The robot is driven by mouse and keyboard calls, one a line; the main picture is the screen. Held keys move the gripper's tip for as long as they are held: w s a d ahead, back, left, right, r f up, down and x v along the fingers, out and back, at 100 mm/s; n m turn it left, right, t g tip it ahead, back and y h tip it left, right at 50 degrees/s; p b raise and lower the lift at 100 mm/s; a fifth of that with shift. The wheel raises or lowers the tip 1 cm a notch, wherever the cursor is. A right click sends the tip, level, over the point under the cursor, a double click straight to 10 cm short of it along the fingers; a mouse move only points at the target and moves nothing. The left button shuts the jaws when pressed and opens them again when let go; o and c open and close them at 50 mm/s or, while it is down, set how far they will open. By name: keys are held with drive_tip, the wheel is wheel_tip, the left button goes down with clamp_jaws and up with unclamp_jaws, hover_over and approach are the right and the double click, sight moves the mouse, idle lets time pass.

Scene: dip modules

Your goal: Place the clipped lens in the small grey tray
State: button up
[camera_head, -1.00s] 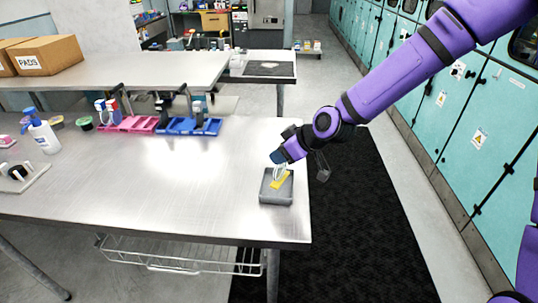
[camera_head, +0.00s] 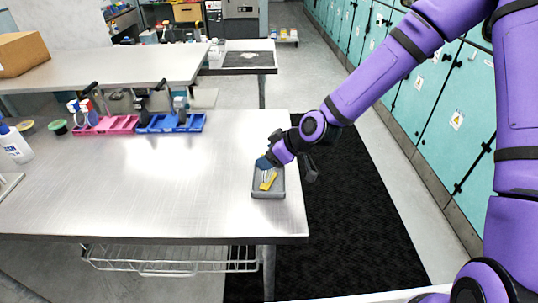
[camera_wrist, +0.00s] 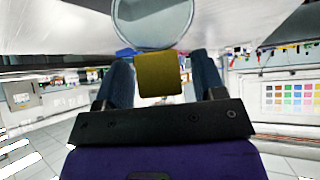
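The lens is a clear round disc in a yellow clip (camera_head: 268,182). The small grey tray (camera_head: 272,194) stands near the right edge of the metal table. The round lens (camera_wrist: 152,20) extends beyond the fingertips there. I cannot tell whether the lens touches the tray floor.
Pink bins (camera_head: 112,124) and blue bins (camera_head: 172,122) stand at the table's back. A white spray bottle (camera_head: 15,145) stands at the left. The middle of the table (camera_head: 160,190) is clear. Teal cabinets (camera_head: 460,120) line the right wall.

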drive_tip(key=shift+r, duration=0.1)
drive_tip(key=v, duration=1.2)
idle(0.4)
drive_tip(key=s+d+r+m+h, duration=0.2)
drive_tip(key=d+h, duration=0.2)
drive_tip(key=d, duration=0.1)
drive_tip(key=s+d+r+m+h, duration=0.2)
drive_tip(key=s+d+h, duration=0.1)
drive_tip(key=d, duration=0.3)
drive_tip(key=s+d+r+m, duration=0.4)
drive_tip(key=s+r, duration=0.4)
drive_tip(key=s+d+r+m+t+h, duration=0.1)
drive_tip(key=s+d+r+m, duration=0.3)
drive_tip(key=s+r, duration=0.5)
drive_tip(key=shift+s, duration=0.25)
